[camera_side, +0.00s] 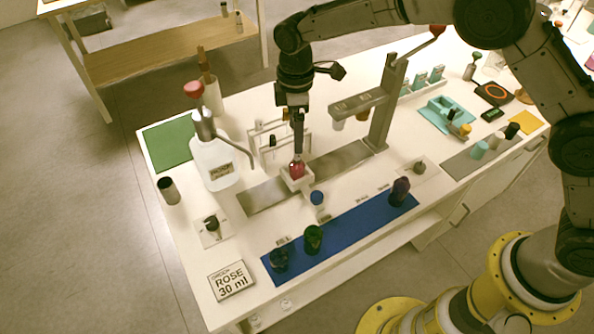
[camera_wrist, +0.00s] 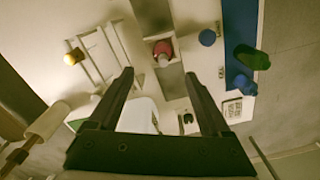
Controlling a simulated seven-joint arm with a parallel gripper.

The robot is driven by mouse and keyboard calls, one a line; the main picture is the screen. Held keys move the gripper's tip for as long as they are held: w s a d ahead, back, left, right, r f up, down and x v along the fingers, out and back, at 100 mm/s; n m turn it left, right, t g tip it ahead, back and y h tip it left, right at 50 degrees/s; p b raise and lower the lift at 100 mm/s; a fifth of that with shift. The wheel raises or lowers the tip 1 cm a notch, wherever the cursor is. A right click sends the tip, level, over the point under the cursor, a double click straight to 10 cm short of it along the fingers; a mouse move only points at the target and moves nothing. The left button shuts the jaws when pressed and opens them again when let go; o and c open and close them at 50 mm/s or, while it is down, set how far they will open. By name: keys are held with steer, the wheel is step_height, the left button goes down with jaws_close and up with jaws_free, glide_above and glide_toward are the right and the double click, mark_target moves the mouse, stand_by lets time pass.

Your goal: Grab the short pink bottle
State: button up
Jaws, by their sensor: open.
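The short pink bottle (camera_side: 297,171) stands in a small white square holder (camera_side: 296,184) on the grey metal strip. In the wrist view the pink bottle (camera_wrist: 162,46) shows from above, with a pale top, beyond the fingertips and roughly in line with the gap between them. My gripper (camera_side: 298,154) points down just above the bottle in the side view. In the wrist view its two fingers (camera_wrist: 159,75) are apart with nothing between them. I cannot tell whether a finger touches the bottle.
A white pump bottle (camera_side: 216,162) stands left of my gripper. A grey press stand (camera_side: 384,105) rises to the right. A white rack (camera_side: 266,138) is close behind. A blue-capped bottle (camera_side: 317,198) stands in front, before a blue mat (camera_side: 345,226) with dark bottles.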

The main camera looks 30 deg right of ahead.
mark_target(297, 160)
step_height(297, 160, down, 5)
steer(key=shift+r, duration=0.1)
steer(key=shift+s+f, duration=0.15)
steer(key=shift+f, duration=1.2)
steer(key=shift+s+f, duration=0.15)
steer(key=shift+f, duration=1.2)
jaws_close()
